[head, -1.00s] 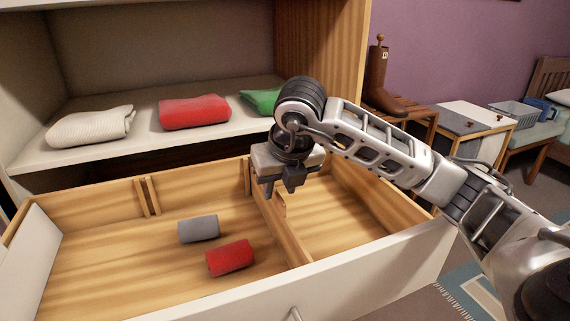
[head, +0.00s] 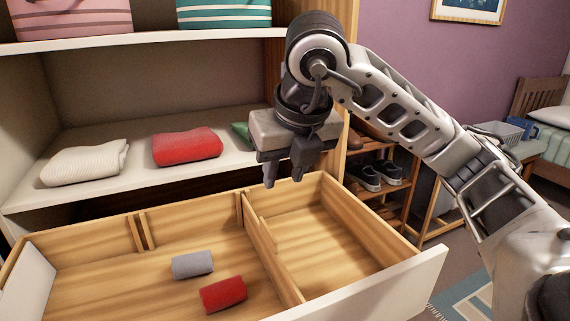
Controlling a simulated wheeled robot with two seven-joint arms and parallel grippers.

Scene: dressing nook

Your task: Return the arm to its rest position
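My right gripper (head: 284,178) hangs above the back of the open drawer, near the divider, with its fingers pointing down. Nothing shows between the fingers, and a small gap seems to part them. My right arm reaches in from the right side. My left gripper is out of view. The open drawer (head: 375,296) holds a grey roll (head: 193,265) and a red roll (head: 223,295) in its left compartment. Its right compartment is empty where it shows.
A shelf (head: 130,178) above the drawer bears a cream folded cloth (head: 84,163), a red one (head: 187,147) and a green one (head: 241,133), partly hidden by my gripper. A shoe rack (head: 384,196) stands to the right, behind my arm.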

